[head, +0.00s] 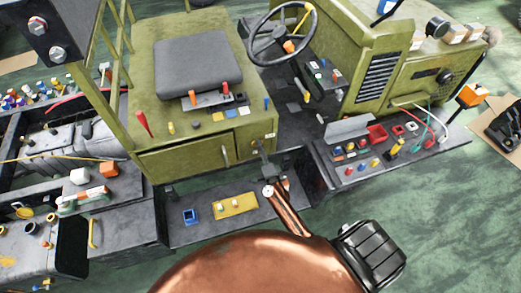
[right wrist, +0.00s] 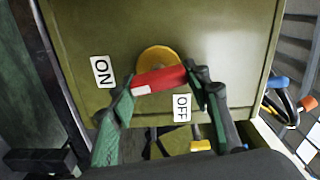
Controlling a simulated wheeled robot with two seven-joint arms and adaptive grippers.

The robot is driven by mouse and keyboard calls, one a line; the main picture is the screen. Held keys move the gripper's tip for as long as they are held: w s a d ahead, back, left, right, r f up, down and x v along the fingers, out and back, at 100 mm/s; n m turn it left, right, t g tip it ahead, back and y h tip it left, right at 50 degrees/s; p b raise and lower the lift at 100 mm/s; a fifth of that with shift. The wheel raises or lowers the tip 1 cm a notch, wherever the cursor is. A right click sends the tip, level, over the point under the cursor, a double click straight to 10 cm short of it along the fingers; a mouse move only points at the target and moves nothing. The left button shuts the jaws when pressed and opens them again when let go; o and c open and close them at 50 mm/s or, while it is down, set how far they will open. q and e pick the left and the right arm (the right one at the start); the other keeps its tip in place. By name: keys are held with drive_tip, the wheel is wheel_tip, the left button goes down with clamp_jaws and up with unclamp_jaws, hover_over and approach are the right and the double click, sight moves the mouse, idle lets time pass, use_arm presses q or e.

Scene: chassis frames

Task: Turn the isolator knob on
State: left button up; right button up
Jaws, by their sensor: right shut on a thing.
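The isolator knob (right wrist: 163,79) is a red bar with a white mark at its left end, on a round yellow base (right wrist: 158,54). It sits on an olive panel of the seat box. The bar lies nearly level in the right wrist view, its right end slightly higher. An ON label (right wrist: 102,71) is to its left and an OFF label (right wrist: 181,108) is below its right half. My right gripper (right wrist: 162,84) is shut on the knob, one finger at each end of the bar. In the head view my right gripper (head: 260,155) is at the seat box's right side. My left gripper is not seen.
The grey seat (head: 198,67) and steering wheel (head: 282,33) stand above. A tray of coloured parts (head: 335,165) is right of the gripper. A low step with a yellow plate (head: 236,204) lies below it. Loose cables (right wrist: 290,108) hang right of the panel.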

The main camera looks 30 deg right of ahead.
drive_tip(key=shift+f+m, duration=0.1)
drive_tip(key=shift+m, duration=0.9)
drive_tip(key=o, duration=1.2)
drive_tip(key=shift+c, duration=0.2)
drive_tip(key=v, duration=1.2)
